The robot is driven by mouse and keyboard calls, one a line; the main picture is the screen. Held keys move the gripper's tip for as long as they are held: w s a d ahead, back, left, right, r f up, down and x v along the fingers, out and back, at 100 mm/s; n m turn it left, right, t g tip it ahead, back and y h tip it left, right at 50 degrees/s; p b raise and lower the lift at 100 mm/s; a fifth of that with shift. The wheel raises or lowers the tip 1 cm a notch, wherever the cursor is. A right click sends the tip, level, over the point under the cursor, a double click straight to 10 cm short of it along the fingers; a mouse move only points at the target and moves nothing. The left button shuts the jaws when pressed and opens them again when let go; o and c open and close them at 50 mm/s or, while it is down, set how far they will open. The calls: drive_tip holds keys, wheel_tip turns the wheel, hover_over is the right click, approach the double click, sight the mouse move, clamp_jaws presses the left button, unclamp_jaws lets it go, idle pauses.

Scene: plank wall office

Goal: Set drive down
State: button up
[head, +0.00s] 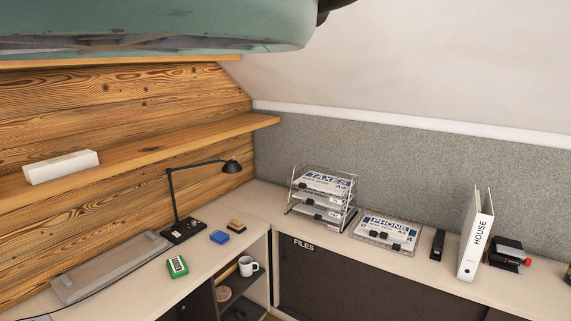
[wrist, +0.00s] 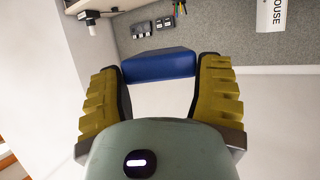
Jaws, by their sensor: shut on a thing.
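My gripper (wrist: 160,72) shows in the wrist view with its two yellow ribbed fingers on either side of a dark blue block (wrist: 158,64), which I take to be the drive. The fingers are shut on its two ends. Its long face lies across the picture, and its far side is hidden. The gripper and the held block are not in the head view; only part of my green arm shows there at the top.
A wooden shelf (head: 150,150) holds a white box (head: 61,167). Bare desk lies between the small items.

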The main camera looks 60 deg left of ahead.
drive_tip(key=s+a+r+p, duration=0.2)
drive_tip(key=s+r+p, duration=0.1)
drive_tip(key=r+p, duration=0.6)
drive_tip(key=s+a+r+p, duration=0.2)
drive_tip(key=r+p, duration=0.7)
drive_tip(key=r, duration=0.9)
drive_tip(key=s+a+r+p, duration=0.2)
drive_tip(key=s+r+p, duration=0.3)
drive_tip(key=r+p, duration=0.4)
wheel_tip(320, 180, up, 5)
drive_tip(key=shift+r+n+y, duration=0.1)
drive_tip(key=shift+n+y, duration=0.2)
drive_tip(key=shift+y, duration=0.1)
drive_tip(key=s+f, duration=0.1)
drive_tip(key=s, duration=0.3)
drive_tip(key=s+f, duration=0.1)
drive_tip(key=shift+s+a+f, duration=0.1)
drive_tip(key=shift+s+f, duration=0.2)
drive_tip(key=shift+s, duration=0.65)
